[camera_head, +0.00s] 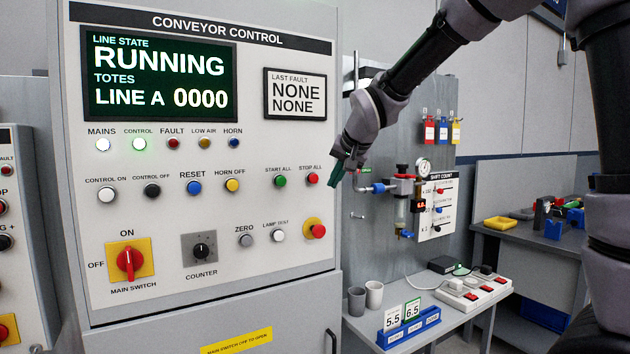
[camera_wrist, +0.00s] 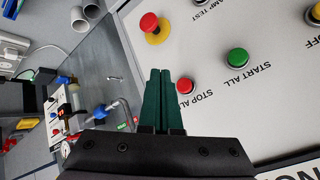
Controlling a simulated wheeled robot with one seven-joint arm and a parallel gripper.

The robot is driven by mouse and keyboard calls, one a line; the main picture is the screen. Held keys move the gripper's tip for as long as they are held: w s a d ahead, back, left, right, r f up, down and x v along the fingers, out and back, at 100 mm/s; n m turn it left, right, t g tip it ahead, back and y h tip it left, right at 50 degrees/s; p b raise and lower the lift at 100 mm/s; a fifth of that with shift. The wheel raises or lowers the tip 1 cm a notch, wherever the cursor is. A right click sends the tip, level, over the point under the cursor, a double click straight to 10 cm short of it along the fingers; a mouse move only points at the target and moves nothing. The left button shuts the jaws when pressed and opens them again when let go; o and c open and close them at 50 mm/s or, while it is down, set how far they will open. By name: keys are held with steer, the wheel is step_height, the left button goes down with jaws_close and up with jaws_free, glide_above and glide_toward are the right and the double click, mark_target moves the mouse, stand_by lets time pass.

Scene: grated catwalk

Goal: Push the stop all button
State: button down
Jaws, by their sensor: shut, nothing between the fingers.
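The stop all button (camera_head: 312,179) is a small red push button under the label STOP ALL, at the right of the button row on the grey conveyor control panel (camera_head: 200,285). In the wrist view the red stop all button (camera_wrist: 185,86) shows just right of my fingers. My gripper (camera_head: 335,180) has dark green fingers, closed together with nothing between them. It is just right of the button in the head view, near the panel's right edge. I cannot tell how far its tips are from the panel surface. The display (camera_head: 160,75) reads RUNNING.
The green start all button (camera_head: 280,181) is left of the stop all button. A red mushroom button on yellow (camera_head: 315,230) is below it. Right of the panel stand a regulator assembly (camera_head: 405,190) and a small table (camera_head: 440,317) with cups and a power strip.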

mark_target(316, 181)
steer(key=shift+w+a, duration=0.8)
steer(key=shift+w, duration=0.35)
steer(key=shift+w+a, duration=0.8)
steer(key=shift+w, duration=0.35)
steer(key=shift+w+a, duration=0.1)
steer(key=shift+w, duration=0.05)
steer(key=shift+w+a, duration=0.15)
steer(key=shift+w, duration=0.05)
steer(key=shift+w+a, duration=0.45)
steer(key=shift+w, duration=0.2)
stand_by(1.3)
steer(key=shift+s, duration=0.1)
steer(key=shift+s+d, duration=0.7)
steer(key=shift+s, duration=0.2)
steer(key=shift+s+d, duration=0.7)
steer(key=shift+s, duration=0.35)
steer(key=shift+s+d, duration=0.7)
steer(key=shift+s, duration=0.3)
